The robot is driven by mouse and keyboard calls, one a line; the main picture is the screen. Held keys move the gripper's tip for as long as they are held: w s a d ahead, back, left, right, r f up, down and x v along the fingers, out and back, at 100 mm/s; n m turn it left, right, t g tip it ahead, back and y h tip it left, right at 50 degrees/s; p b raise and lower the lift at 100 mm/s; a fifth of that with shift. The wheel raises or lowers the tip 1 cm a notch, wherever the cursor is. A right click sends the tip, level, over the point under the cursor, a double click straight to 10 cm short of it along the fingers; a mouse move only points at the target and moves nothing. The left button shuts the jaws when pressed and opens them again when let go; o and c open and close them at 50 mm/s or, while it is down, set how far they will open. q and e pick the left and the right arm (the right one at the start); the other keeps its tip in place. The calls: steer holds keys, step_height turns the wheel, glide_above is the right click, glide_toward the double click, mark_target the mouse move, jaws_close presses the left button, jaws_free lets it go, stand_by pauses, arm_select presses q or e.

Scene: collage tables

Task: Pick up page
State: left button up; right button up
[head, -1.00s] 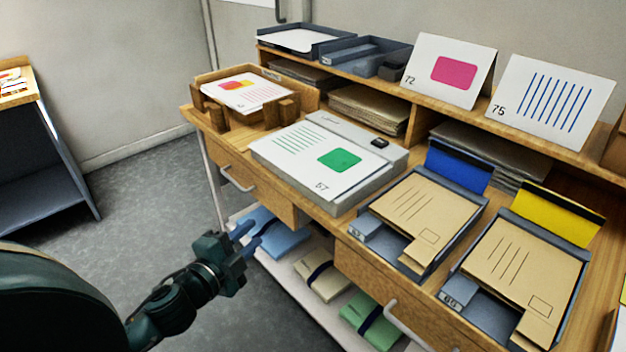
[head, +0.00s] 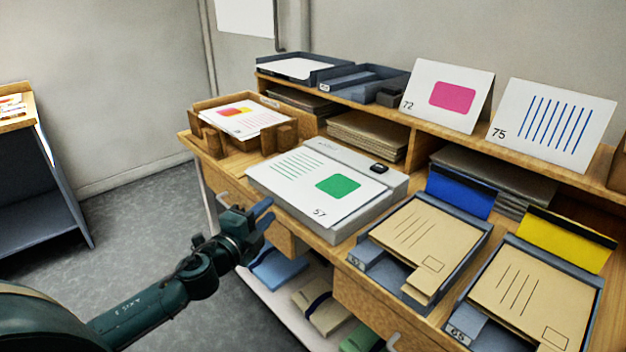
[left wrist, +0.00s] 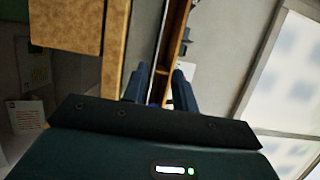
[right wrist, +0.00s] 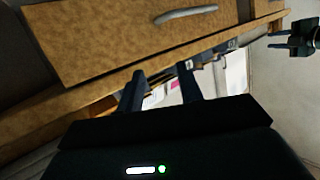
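A white page (head: 310,190) marked 57, with green lines and a green block, lies on a grey flat device (head: 383,188) on the wooden desk. Another page (head: 240,120) with a red and yellow print lies in a wooden holder (head: 212,142) at the desk's left end. My left gripper (head: 266,216) is in front of the desk's edge, just left of and below page 57, apart from it. In the left wrist view its fingers (left wrist: 160,88) stand apart and empty. My right gripper (right wrist: 160,90) is also open and empty; the head view does not show it.
Two trays with brown envelopes (head: 415,235) (head: 530,290) fill the desk's right. Cards 72 (head: 425,100) and 75 (head: 565,150) and grey trays (head: 365,82) stand on the raised shelf. A lower shelf (head: 258,290) holds folded bundles. Floor is clear at left.

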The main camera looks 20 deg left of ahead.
arm_select(q)
steer(key=w, duration=0.5)
steer(key=shift+f, duration=0.3)
steer(key=shift+s, duration=0.1)
jaws_close()
